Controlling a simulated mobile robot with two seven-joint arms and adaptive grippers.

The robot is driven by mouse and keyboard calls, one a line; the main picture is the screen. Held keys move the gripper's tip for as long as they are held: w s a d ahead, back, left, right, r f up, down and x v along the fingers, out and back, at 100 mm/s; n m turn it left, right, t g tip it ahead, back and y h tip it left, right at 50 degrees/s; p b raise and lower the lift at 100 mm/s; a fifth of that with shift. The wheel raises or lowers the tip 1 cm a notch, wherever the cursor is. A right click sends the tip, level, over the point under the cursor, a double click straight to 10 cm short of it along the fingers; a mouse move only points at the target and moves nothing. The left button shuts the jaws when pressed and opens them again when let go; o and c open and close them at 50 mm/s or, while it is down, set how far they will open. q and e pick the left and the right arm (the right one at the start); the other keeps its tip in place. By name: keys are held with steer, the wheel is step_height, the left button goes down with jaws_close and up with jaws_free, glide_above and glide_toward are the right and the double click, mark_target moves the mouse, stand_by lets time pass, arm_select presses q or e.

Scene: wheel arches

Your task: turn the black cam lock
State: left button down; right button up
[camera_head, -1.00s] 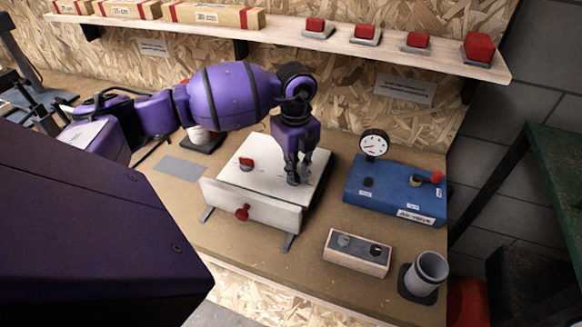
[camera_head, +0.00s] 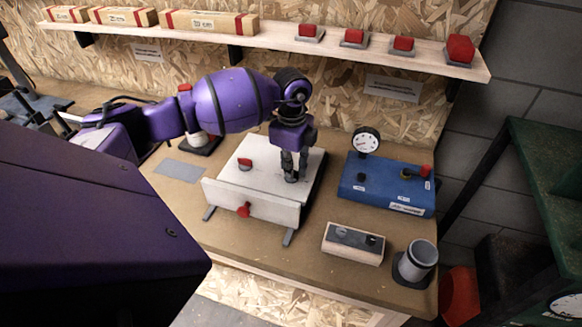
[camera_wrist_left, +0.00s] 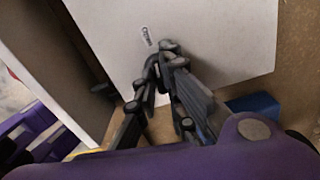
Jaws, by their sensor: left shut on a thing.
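A white box (camera_head: 262,182) stands on the workbench, with a red knob (camera_head: 245,164) on its top and another red knob (camera_head: 244,210) on its front. My left gripper (camera_head: 291,176) points down at the right part of the box top. Its fingers are shut on the black cam lock there, which they mostly hide. In the left wrist view the fingertips (camera_wrist_left: 167,52) meet close above the white top, beside a small printed label (camera_wrist_left: 147,36). The lock's turn angle cannot be made out. My right gripper is not in view.
A blue gauge box (camera_head: 388,186) stands right of the white box. A wooden block with two dark knobs (camera_head: 353,243) and a grey cup (camera_head: 418,258) are in front right. A shelf (camera_head: 270,35) with cartons and red buttons runs along the back wall.

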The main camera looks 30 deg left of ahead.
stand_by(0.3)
arm_select(q)
steer(key=c, duration=1.8)
jaws_free()
steer(key=shift+c, duration=0.2)
step_height(320, 180, up, 12)
